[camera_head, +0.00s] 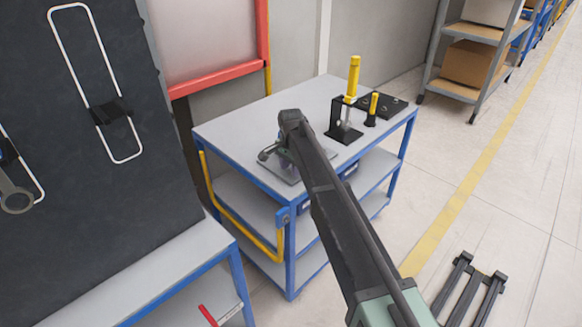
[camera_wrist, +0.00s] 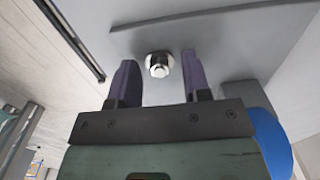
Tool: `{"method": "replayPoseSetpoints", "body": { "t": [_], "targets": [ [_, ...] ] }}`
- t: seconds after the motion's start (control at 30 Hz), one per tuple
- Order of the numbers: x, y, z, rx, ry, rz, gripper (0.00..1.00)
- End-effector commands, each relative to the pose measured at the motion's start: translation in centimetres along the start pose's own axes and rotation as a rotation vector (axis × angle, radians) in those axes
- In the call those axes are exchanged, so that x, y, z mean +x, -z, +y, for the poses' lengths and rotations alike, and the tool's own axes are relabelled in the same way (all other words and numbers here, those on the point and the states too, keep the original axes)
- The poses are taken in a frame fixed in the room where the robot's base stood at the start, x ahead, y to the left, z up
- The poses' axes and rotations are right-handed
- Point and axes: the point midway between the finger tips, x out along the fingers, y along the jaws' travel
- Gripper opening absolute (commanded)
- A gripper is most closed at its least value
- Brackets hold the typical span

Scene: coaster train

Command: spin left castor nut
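A shiny silver nut (camera_wrist: 158,66) shows in the wrist view, set on a pale grey surface. My gripper (camera_wrist: 158,62) is open, with one dark purple finger on the left of the nut and one on the right. Gaps show between the nut and both fingers, and I cannot tell how deep the nut sits between them. In the head view my gripper (camera_head: 282,157) is over the near left part of the cart top, small and partly hidden by my arm. The nut cannot be made out there, and only one nut shows.
The blue-framed cart (camera_head: 240,131) has lower shelves and a yellow side handle (camera_head: 240,222). A black stand (camera_head: 341,128) with yellow-handled tools and a black plate (camera_head: 391,108) occupy its far right. A dark board (camera_head: 100,180) stands left.

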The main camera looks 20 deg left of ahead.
Motion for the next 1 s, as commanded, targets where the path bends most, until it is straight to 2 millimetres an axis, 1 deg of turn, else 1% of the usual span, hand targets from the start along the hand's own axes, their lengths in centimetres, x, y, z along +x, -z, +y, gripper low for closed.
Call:
{"method": "replayPoseSetpoints", "body": {
  "t": [0.27, 0.37, 0.47, 0.7, 0.8, 0.9, 1.0],
  "targets": [
    [-0.1, -0.1, 0.1, 0.000, -0.001, -0.001, 0.46],
    [-0.8, -0.1, 0.1, 0.000, -0.002, -0.001, 0.46],
    [-2.5, -0.1, 0.1, 0.000, -0.002, -0.001, 0.46],
    [-8.7, 0.0, 0.1, 0.000, -0.001, -0.001, 0.46],
    [-10.5, 0.0, 0.0, 0.000, -0.001, -0.001, 0.46],
    [-11.1, 0.0, 0.0, 0.000, -0.001, -0.001, 0.46],
    [-11.0, 0.0, 0.0, 0.000, -0.001, -0.001, 0.46]
  ]
}}
